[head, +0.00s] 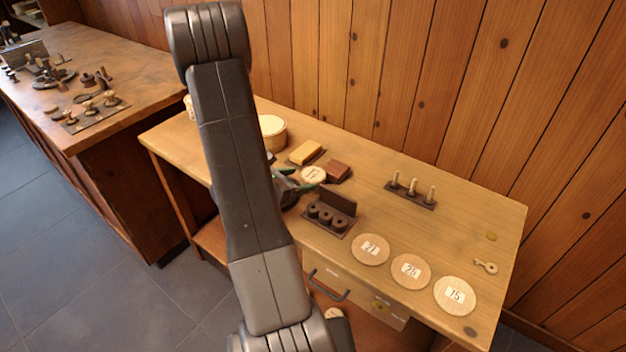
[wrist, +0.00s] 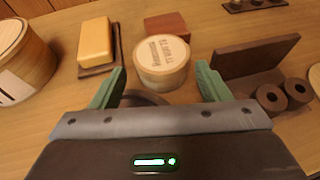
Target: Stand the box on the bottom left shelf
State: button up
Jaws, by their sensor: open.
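A small round pale wooden box (wrist: 162,62) with a printed label on its top stands on the workbench (head: 400,215); it also shows in the head view (head: 313,174). A larger round box (wrist: 24,62) with a white label stands to its left, partly cut off; it also shows in the head view (head: 272,132). My gripper (wrist: 161,80) is open and empty, its green fingertips just short of the small box, one toward each side. Under the bench's left end a low shelf (head: 209,238) shows in part; my arm hides much of it.
A yellow block (wrist: 95,40) on a dark base and a reddish-brown block (wrist: 167,24) stand near the small box. A dark rack (head: 330,215) with spools is close on the right. Numbered discs (head: 411,270), a peg stand (head: 411,194) and a key (head: 486,266) lie further right.

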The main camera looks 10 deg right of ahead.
aim_at(309, 177)
jog(key=shift+p+x, duration=0.55)
jog(key=shift+x, duration=2.55)
jog(key=shift+d+r, duration=0.1)
jog(key=c, duration=0.7)
